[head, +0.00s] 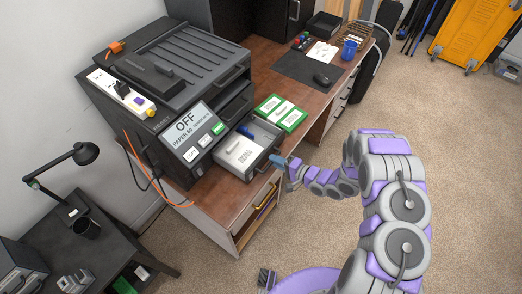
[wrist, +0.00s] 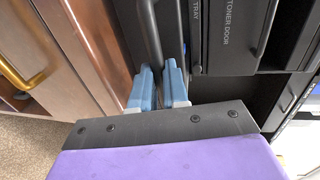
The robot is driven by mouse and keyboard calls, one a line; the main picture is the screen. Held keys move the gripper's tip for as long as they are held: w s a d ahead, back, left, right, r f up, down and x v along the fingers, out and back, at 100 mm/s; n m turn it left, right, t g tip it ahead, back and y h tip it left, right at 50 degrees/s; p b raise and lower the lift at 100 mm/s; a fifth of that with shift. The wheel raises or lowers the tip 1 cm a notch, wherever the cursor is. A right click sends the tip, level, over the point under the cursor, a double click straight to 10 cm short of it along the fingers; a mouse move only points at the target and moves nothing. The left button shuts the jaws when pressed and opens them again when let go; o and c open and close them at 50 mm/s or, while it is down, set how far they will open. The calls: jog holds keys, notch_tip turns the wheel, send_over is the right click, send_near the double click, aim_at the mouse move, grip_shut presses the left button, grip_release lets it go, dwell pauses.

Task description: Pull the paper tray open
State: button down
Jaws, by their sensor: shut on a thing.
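The dark printer (head: 185,110) stands on the wooden desk, with a front panel reading OFF. Its paper tray (head: 264,161) juts out from the front, open, with a white stack of paper (head: 240,153) and a small blue item inside. My gripper (head: 283,163) is at the tray's front edge. In the wrist view, my gripper's light blue fingers (wrist: 160,88) are on either side of the dark handle bar (wrist: 150,38), shut on it. Labels with TRAY and TONER DOOR (wrist: 228,35) show to the right. The fingers partly hide the grip on the handle.
A black mat with a mouse (head: 321,79) and a blue cup (head: 349,49) are farther back. An orange cable (head: 160,195) hangs by the printer. Carpet (head: 455,170) is clear at right.

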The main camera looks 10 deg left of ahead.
jog(key=f+v, duration=0.1)
jog(key=v, duration=0.7)
jog(key=shift+s+d+f, duration=0.25)
jog(key=shift+f, duration=0.25)
jog(key=c, duration=1.1)
grip_release()
jog(key=shift+w, duration=0.1)
jog(key=shift+c, duration=0.2)
jog(key=shift+r, duration=0.1)
jog(key=p+v, duration=0.1)
jog(key=v, duration=1.6)
jog(key=shift+d, duration=0.1)
